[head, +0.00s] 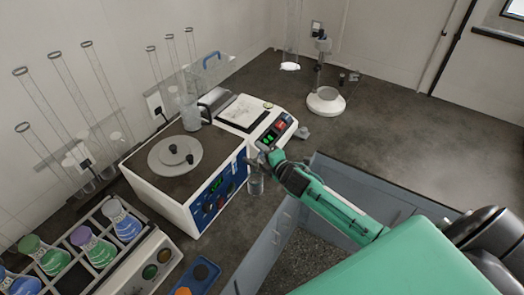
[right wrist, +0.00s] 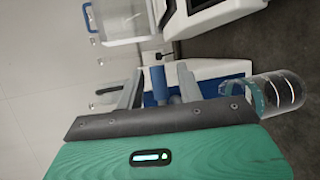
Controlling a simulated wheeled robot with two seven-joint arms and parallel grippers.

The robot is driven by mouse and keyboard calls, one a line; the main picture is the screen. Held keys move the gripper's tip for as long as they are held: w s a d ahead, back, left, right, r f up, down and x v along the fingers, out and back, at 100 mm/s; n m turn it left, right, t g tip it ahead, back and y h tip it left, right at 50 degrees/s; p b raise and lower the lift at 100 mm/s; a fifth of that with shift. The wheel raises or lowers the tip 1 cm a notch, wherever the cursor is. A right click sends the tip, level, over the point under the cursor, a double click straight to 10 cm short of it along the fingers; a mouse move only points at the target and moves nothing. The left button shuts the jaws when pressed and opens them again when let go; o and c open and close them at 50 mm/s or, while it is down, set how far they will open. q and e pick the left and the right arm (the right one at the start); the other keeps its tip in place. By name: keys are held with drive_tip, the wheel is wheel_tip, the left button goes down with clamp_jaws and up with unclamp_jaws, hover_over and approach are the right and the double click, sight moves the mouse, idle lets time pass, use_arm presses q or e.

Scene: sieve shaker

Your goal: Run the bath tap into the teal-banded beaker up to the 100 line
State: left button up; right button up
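The bath (head: 185,172) is a white and blue box with a round grey lid and a green display, left of centre in the head view. My right gripper (head: 270,158) is at its right front corner. In the right wrist view, my right gripper (right wrist: 160,88) has its fingers apart on either side of a blue tap handle (right wrist: 158,84), with gaps visible. The teal-banded beaker (right wrist: 280,93) is clear glass, just below the tap; it also shows in the head view (head: 256,183). Its water level cannot be made out. My left gripper is out of view.
A rack (head: 102,213) of colour-banded flasks stands at the front left. A balance (head: 247,112) stands behind the bath. The bench at the back right is mostly clear.

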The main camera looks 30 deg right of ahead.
drive_tip(key=shift+w, duration=0.1)
clamp_jaws()
drive_tip(key=shift+f+h, duration=0.1)
drive_tip(key=shift+h, duration=0.2)
drive_tip(key=shift+s+m+h+b, duration=0.25)
drive_tip(key=shift+m+h+b, duration=0.2)
drive_tip(key=shift+m+h, duration=0.25)
drive_tip(key=shift+s+m+h+b, duration=0.2)
drive_tip(key=shift+m+h+b, duration=0.2)
drive_tip(key=shift+m+h, duration=0.3)
drive_tip(key=m+h, duration=0.1)
drive_tip(key=h+b, duration=0.1)
drive_tip(key=s+m+h+b, duration=0.1)
drive_tip(key=h, duration=0.1)
drive_tip(key=shift+d+m+g, duration=0.25)
drive_tip(key=shift+m+g, duration=0.05)
unclamp_jaws()
